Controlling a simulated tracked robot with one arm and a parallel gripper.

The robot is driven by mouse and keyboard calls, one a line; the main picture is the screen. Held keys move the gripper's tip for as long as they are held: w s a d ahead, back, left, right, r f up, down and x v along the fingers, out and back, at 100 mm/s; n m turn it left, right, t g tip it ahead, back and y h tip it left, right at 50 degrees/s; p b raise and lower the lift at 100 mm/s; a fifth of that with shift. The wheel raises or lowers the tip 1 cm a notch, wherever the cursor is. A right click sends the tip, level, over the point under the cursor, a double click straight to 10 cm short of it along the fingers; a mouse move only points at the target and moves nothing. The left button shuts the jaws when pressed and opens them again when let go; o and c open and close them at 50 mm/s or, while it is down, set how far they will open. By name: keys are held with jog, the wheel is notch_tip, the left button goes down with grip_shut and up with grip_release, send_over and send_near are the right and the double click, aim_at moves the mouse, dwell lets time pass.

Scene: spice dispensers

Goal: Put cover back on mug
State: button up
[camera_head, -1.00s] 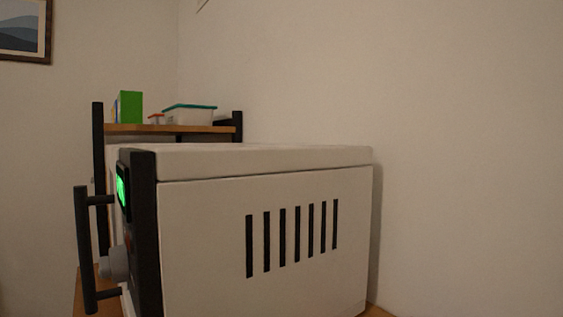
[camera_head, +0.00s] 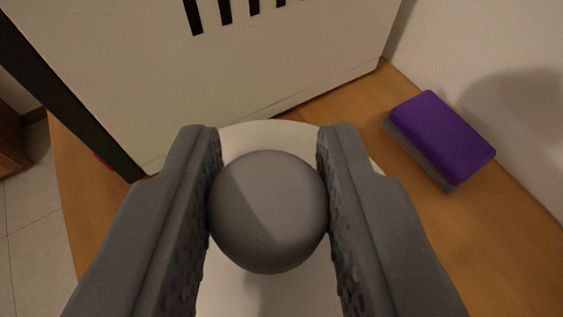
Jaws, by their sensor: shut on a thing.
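My gripper (camera_head: 268,150) fills the lower middle of the camera view, its two dark grey fingers on either side of a round grey knob. It is shut on this knob (camera_head: 268,212). Below the knob is a round white surface (camera_head: 300,285), which looks like the cover; its rim shows beyond the fingertips. The fingers hide its sides. I cannot make out a mug, or tell what the white surface rests on.
A white microwave (camera_head: 250,80) with black vent slots stands just beyond on the wooden counter (camera_head: 420,215). A purple and grey sponge (camera_head: 440,135) lies to the right by the wall. The counter's left edge drops to a tiled floor (camera_head: 30,210).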

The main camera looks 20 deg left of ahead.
notch_tip(320, 180, down, 3)
jog(key=shift+s+a+f+b, duration=0.1)
jog(key=shift+s+f+b, duration=0.05)
jog(key=shift+b, duration=1.1)
jog(key=shift+f+b, duration=0.4)
jog(key=shift+f, duration=0.7)
jog(key=shift+r+p, duration=0.15)
jog(key=shift+p, duration=0.2)
jog(key=shift+f, duration=0.55)
dwell(0.4)
jog(key=o, duration=1)
jog(key=shift+o, duration=0.2)
jog(key=shift+s+r, duration=0.1)
jog(key=shift+s, duration=0.05)
jog(key=p, duration=0.1)
send_near(263, 293)
jog(key=shift+s+d+f, duration=0.3)
jog(key=shift+s+f, duration=0.15)
jog(key=shift+f, duration=0.15)
jog(key=shift+s+d+f, duration=0.25)
jog(key=shift+s+f, duration=0.2)
jog(key=shift+f, duration=0.2)
